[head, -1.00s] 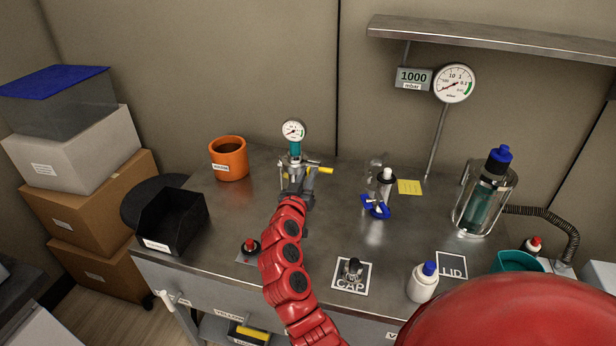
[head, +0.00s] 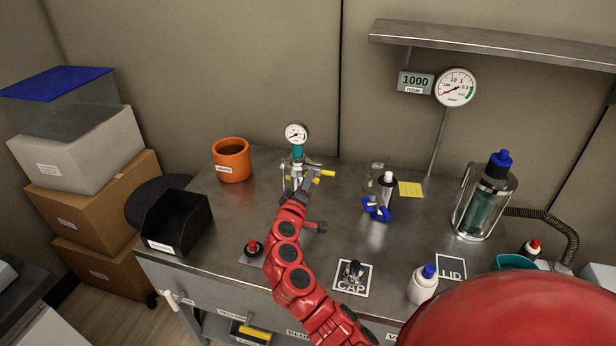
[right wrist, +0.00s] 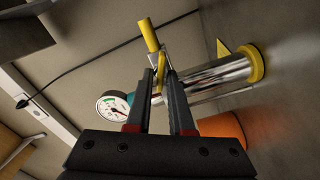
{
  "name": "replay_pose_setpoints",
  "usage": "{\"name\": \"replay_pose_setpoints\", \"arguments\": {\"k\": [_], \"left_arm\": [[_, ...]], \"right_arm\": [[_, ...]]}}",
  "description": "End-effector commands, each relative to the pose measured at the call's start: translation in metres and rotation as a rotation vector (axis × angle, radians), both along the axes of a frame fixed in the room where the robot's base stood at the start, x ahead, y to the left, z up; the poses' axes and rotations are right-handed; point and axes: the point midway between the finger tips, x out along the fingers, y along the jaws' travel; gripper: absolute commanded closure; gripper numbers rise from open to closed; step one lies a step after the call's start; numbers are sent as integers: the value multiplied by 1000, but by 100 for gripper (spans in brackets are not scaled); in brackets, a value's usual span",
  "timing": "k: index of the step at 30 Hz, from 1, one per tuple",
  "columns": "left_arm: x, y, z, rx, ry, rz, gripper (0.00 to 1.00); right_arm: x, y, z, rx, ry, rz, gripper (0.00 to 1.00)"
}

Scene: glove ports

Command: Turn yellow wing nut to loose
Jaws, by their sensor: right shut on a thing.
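The yellow wing nut (head: 328,173) is on the right side of an upright metal fitting (head: 291,178) with a teal part and a round gauge (head: 296,133) on top. My right gripper (head: 312,180) is at the wing nut, its arm coming from below. In the right wrist view the fingers (right wrist: 160,76) are closed around part of the wing nut, and one yellow wing (right wrist: 148,35) sticks out beyond the fingertips. The chrome body (right wrist: 208,80) and the gauge (right wrist: 113,107) show beside the fingers. The wing nut's exact angle is hard to tell. My left gripper is not in view.
An orange pot (head: 232,168) and a black bin (head: 177,222) stand left of the fitting. A blue-handled valve (head: 377,209) stands to the right, with a yellow note (head: 410,189) behind it. A red-topped knob (head: 253,248) is near the arm.

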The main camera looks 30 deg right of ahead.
Motion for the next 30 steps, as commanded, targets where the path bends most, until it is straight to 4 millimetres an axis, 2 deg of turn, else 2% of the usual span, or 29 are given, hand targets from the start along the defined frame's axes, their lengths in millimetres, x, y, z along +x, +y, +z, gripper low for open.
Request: {"name": "replay_pose_setpoints", "arguments": {"k": [13, 30], "left_arm": [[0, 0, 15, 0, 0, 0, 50], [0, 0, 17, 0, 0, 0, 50]], "right_arm": [[1, 1, -2, -178, 209, 1, 100], [1, 2, -3, -218, 255, 2, 100]]}}
